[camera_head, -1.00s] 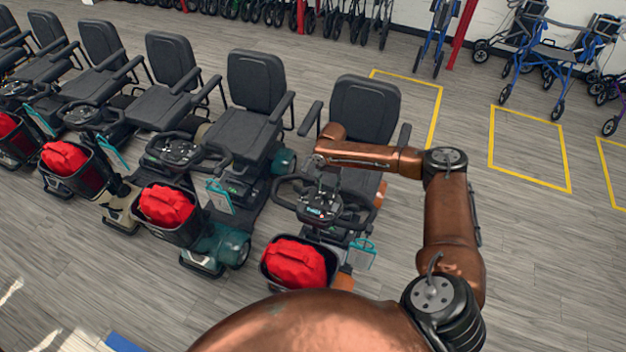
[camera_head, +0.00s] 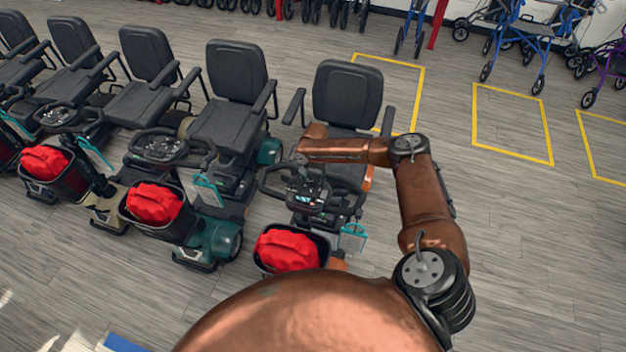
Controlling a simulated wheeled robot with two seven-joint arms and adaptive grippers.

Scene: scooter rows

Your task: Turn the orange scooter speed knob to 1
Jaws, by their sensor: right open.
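The orange scooter is the rightmost in the row, with a black seat (camera_head: 347,95), orange trim (camera_head: 368,178) and a front basket. Its console (camera_head: 306,197) sits between black handlebars and has a small lit display. The speed knob is too small to tell apart, partly hidden by my gripper. My right arm reaches in from the right, and my right gripper (camera_head: 300,178) is open, pointing down at the back of the console. I cannot tell whether it touches anything. My left gripper is not in view.
Several more scooters stand in a row to the left, the nearest a teal one (camera_head: 216,238). A red bag (camera_head: 287,251) fills the orange scooter's basket. Blue walkers (camera_head: 545,38) stand at the back right. The floor right of my arm is clear, with yellow outlines.

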